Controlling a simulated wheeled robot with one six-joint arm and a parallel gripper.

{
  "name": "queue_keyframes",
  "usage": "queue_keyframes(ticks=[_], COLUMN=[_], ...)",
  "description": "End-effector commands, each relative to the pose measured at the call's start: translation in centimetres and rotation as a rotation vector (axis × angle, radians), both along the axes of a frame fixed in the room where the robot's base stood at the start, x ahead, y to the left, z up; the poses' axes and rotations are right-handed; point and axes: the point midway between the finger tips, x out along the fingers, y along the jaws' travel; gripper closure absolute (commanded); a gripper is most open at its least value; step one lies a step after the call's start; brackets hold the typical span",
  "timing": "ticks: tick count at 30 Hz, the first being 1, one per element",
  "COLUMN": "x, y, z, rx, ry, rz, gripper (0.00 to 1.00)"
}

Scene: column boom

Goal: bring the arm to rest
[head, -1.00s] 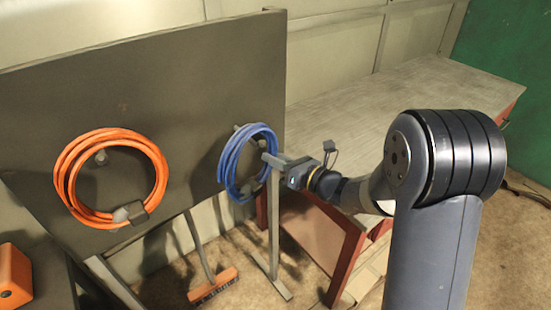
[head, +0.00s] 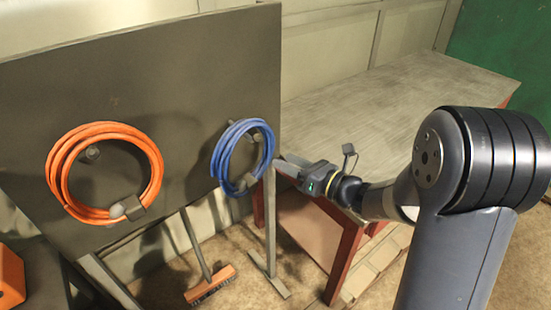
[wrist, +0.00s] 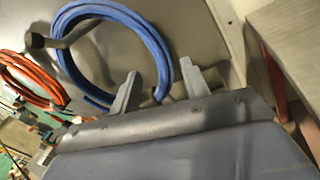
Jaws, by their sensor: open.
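My gripper (head: 283,168) is open and empty at the end of my outstretched arm, in front of the workbench's near left corner. A blue hose coil (head: 221,158) hangs on the dark upright board just left of the fingertips. A small gap shows between the coil and the fingers in the head view. In the wrist view the two fingers (wrist: 160,84) stand apart, and the blue coil (wrist: 155,42) lies beyond them, partly covered by the left finger. I cannot tell the exact depth between them there.
An orange coil (head: 57,170) hangs on the dark board (head: 110,80) at left. A grey-topped workbench (head: 400,100) with red legs stands behind my arm. A broom (head: 210,284) and a metal stand (head: 270,230) are below the board. An orange object (head: 10,275) sits at lower left.

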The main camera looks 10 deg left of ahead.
Motion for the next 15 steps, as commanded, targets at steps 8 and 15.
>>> queue_keyframes(ticks=[8, 15], x=[-1.8, -2.3], y=[-3.9, -4.6], z=[0.0, 0.0], rx=[0.001, 0.001], ry=[-0.001, 0.001], rz=[-0.003, 0.001], gripper=[0.56, 0.56])
